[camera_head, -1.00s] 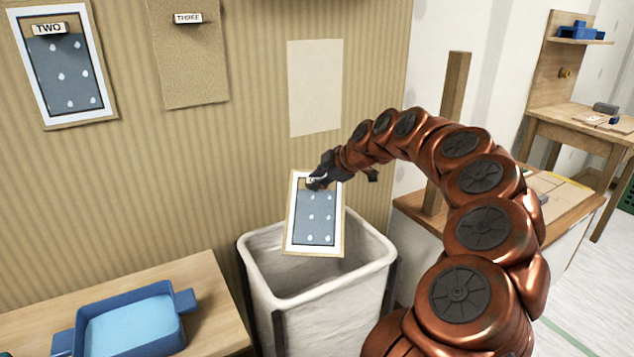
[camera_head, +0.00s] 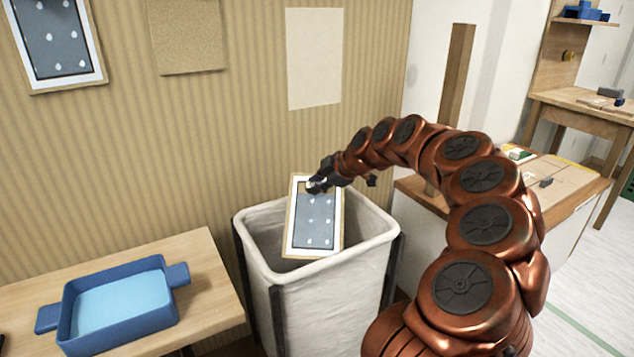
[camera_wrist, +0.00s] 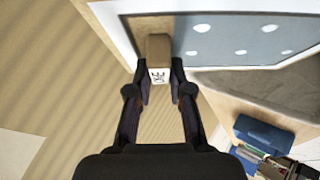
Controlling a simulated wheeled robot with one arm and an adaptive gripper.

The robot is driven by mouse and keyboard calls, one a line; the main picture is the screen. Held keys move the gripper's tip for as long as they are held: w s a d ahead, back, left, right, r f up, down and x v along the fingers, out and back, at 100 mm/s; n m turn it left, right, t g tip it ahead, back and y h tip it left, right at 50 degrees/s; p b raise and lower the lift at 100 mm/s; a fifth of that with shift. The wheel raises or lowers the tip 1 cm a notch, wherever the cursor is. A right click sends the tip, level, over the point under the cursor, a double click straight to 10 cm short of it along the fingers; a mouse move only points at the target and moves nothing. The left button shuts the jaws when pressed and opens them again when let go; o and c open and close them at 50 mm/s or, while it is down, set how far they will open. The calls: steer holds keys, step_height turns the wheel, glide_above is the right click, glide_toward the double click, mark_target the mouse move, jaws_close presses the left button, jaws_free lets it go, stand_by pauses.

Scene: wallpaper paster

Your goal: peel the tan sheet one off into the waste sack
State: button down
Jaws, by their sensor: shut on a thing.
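Sheet one (camera_head: 313,232) is a tan-edged sheet with a white border and a grey-blue panel of pale drops. My gripper (camera_head: 318,185) is shut on its small block-like tab at the top, and the sheet hangs tilted. In the wrist view my gripper (camera_wrist: 160,88) has its fingers on both sides of this tab, whose label is partly legible. The waste sack (camera_head: 335,300) is a whitish, open-topped sack in a dark-posted frame. The sheet's lower part overlaps the sack's mouth in the head view; its upper part stands above the rim.
A similar dropped-pattern sheet (camera_head: 62,40) and a plain tan sheet (camera_head: 187,40) hang on the striped wall. A pale bare patch (camera_head: 314,60) is beside them. A blue tray (camera_head: 125,318) sits on a wooden bench at left. A wooden-topped cabinet (camera_head: 565,190) stands right.

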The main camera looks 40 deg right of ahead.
steer(key=shift+f, duration=0.4)
steer(key=c, duration=1)
jaws_free()
steer(key=shift+s+r, duration=0.1)
steer(key=v, duration=1.1)
steer(key=shift+s+d+r, duration=0.15)
steer(key=shift+s+r, duration=0.05)
steer(key=shift+s, duration=0.15)
